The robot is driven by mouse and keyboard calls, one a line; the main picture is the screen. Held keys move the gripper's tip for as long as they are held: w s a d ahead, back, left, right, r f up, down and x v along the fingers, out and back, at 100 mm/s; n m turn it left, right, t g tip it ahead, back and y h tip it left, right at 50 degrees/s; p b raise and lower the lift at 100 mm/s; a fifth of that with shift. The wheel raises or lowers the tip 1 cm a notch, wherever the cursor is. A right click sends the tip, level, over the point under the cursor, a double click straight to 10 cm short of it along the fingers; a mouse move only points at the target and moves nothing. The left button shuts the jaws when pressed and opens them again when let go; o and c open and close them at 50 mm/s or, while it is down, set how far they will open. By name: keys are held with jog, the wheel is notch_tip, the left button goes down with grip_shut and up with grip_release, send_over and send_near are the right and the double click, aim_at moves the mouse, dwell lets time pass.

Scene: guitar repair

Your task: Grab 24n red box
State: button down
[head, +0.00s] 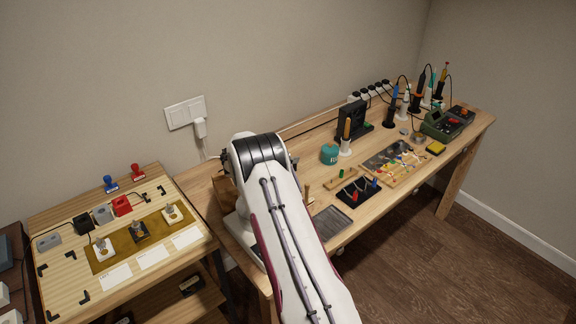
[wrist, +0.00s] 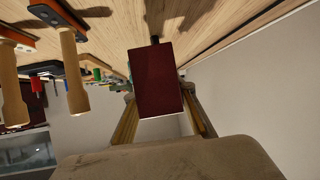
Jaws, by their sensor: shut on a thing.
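A dark red box (wrist: 155,80) fills the middle of the wrist view, between the two fingers of my gripper (wrist: 160,93). My gripper is shut on it. A short dark piece shows at its far end. I cannot read a label on the held box. In the head view, my gripper and the held box are out of sight, as my arm runs off the bottom edge. A small bright red box (head: 122,205) sits on the left workbench (head: 52,222), beside grey and black boxes.
Wooden-handled tools (wrist: 75,75) show close on the left in the wrist view, near a wooden surface (wrist: 110,35). In the head view, a long bench (head: 290,133) holds soldering tools, a black mat (head: 345,197) and a tray of parts. Stamps (head: 137,172) stand at the left bench's back.

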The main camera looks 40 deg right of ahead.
jog(key=shift+r, duration=2.4)
